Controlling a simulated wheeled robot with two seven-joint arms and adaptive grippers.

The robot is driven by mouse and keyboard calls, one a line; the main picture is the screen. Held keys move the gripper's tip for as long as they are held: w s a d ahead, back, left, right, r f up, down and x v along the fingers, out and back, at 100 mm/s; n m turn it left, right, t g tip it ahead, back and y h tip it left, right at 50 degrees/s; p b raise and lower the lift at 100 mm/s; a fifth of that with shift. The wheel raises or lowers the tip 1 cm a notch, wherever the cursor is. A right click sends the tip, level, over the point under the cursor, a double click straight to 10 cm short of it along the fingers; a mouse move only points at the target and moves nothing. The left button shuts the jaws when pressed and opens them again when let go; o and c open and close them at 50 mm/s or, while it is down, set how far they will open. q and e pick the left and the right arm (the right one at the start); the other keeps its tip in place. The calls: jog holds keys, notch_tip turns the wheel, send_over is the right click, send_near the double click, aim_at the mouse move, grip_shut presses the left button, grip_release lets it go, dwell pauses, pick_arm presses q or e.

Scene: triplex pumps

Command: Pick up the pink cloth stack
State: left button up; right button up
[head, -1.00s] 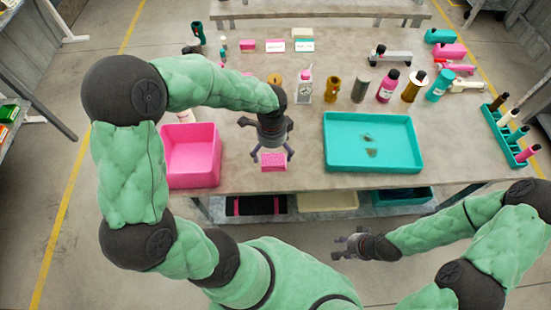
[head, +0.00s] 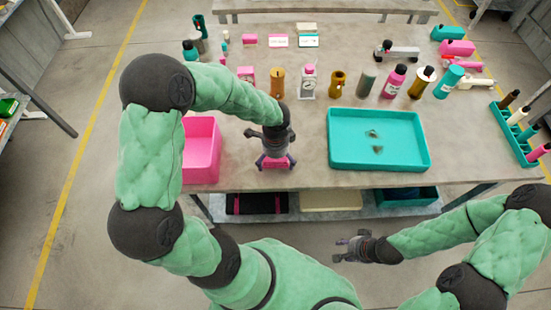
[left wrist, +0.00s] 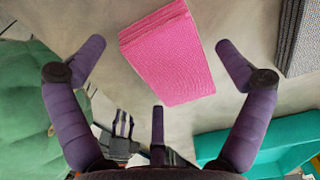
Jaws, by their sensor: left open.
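The pink cloth stack (head: 277,161) lies near the front edge of the table, between a pink bin and a teal tray. In the left wrist view the pink cloth stack (left wrist: 168,55) is a textured, folded block on the grey tabletop. My left gripper (head: 275,166) is low over the stack, open, with its fingers spread to either side. The left wrist view shows clear gaps between the fingers and the cloth. My right gripper (head: 343,248) looks open and empty, in front of the table and away from the stack.
The pink bin (head: 217,151) stands close on the left; the teal tray (head: 428,150) is on the right. Bottles and canisters, including a pink bottle (head: 394,82), stand in a row behind. A grey textured item (left wrist: 300,40) shows in the left wrist view.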

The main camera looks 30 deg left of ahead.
pick_arm(q)
jog(key=c, duration=1)
jog(key=shift+r, duration=0.1)
jog(key=shift+c, duration=0.2)
jog(key=shift+r+p, duration=0.35)
jog(key=shift+r, duration=0.15)
notch_tip(320, 180, up, 2)
jog(key=shift+r+p, duration=0.2)
jog(key=shift+p, duration=0.4)
jog(key=s+d+r+p, duration=0.2)
jog(key=s+r, duration=0.2)
jog(key=s, duration=0.2)
jog(key=s+d+r+p, duration=0.2)
jog(key=s+d+r, duration=0.1)
jog(key=s+r, duration=0.2)
jog(key=shift+s+d+r, duration=0.25)
jog(key=shift+s+d, duration=0.1)
jog(key=shift+s, duration=0.6)
